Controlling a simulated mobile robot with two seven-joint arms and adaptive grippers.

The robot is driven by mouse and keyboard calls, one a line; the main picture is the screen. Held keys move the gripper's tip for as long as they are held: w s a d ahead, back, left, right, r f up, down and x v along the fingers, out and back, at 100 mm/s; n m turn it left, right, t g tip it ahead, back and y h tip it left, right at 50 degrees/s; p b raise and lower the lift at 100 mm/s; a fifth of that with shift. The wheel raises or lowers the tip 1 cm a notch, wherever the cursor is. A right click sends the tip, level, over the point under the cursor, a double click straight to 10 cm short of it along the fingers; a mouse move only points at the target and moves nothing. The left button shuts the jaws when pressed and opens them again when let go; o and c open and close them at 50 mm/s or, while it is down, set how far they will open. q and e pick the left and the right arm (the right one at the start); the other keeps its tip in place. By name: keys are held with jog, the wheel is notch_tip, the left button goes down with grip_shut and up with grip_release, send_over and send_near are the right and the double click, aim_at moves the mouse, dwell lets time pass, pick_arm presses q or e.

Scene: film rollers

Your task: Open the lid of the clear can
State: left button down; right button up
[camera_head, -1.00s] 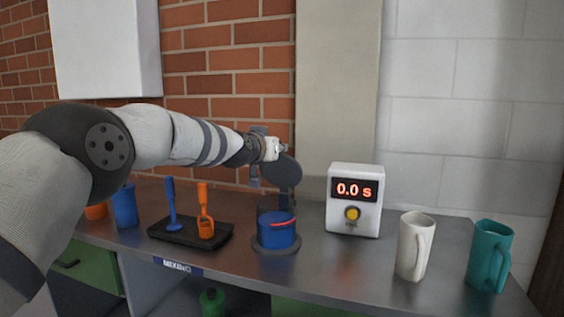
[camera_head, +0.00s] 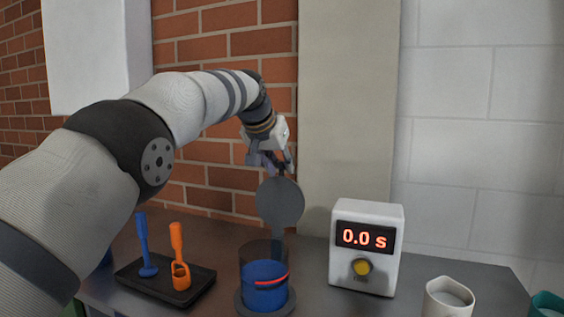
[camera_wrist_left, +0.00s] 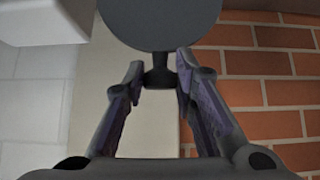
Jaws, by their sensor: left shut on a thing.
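The clear can (camera_head: 263,270) stands upright on a round grey base, with blue contents and a red line around it. Its top is open. My right gripper is not in view.
A black tray (camera_head: 203,292) with a blue and an orange tool stands left of the can. A white timer (camera_head: 367,228) reading 0.0 s stands right. A white mug (camera_head: 447,300) and a teal mug (camera_head: 547,305) are cut off at lower right.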

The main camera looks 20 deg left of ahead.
pick_arm(q)
jog(key=shift+f+g, duration=0.3)
jog(key=shift+f, duration=0.55)
jog(key=c, duration=1.3)
grip_release()
jog(key=shift+s, duration=0.15)
jog(key=v, duration=1.2)
jog(key=shift+r, duration=0.45)
